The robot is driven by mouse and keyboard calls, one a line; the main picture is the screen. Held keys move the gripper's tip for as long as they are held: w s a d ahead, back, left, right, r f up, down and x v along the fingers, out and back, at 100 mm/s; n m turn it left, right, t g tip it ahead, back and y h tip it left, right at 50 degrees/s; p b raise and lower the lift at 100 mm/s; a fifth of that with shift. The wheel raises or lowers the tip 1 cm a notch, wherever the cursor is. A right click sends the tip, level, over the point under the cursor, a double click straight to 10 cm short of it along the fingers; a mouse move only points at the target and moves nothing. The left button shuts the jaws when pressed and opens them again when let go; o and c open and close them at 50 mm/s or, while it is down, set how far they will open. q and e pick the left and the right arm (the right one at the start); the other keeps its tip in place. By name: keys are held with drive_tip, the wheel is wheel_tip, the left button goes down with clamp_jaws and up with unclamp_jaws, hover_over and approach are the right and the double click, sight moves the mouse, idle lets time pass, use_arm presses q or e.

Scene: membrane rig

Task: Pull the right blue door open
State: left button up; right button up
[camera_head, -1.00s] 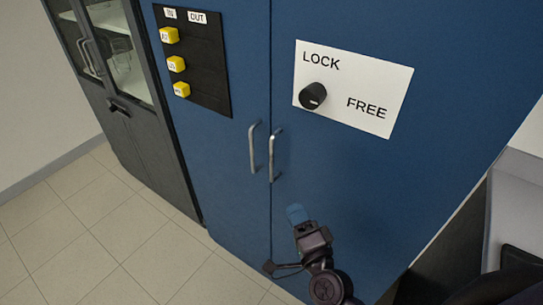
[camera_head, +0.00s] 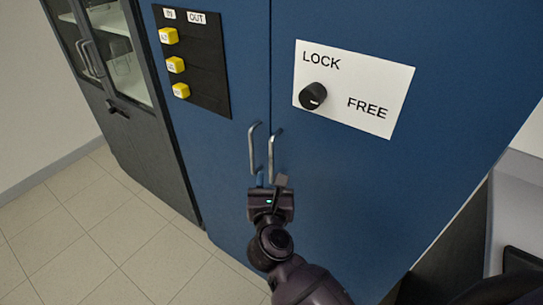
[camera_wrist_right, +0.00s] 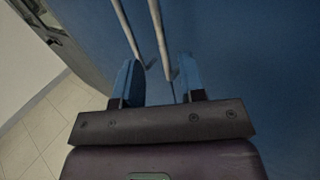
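The right blue door (camera_head: 345,190) is closed, flush beside the left blue door (camera_head: 215,150). Its silver bar handle (camera_head: 271,155) stands by the seam, close to the left door's handle (camera_head: 251,150). My right gripper (camera_head: 270,180) is at the lower ends of both handles. In the right wrist view, the gripper (camera_wrist_right: 158,64) is open, with blue fingers spread. The right handle (camera_wrist_right: 159,35) runs down between the fingers, nearer the right finger. The left handle's lower end also appears between them. I cannot tell whether a finger touches either handle. My left gripper is not in view.
A white panel (camera_head: 375,82) on the right door reads LOCK and FREE, with a black knob (camera_head: 312,96) at its lower left. Yellow buttons (camera_head: 176,64) sit on the left door. A dark glass-fronted cabinet (camera_head: 140,130) stands left. The tiled floor (camera_head: 130,245) in front is clear.

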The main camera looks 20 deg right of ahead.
sight(271, 159)
drive_tip(key=x, duration=0.8)
drive_tip(key=shift+w+d+p, duration=0.15)
drive_tip(key=shift+w+p, duration=0.05)
drive_tip(key=shift+p, duration=0.2)
clamp_jaws()
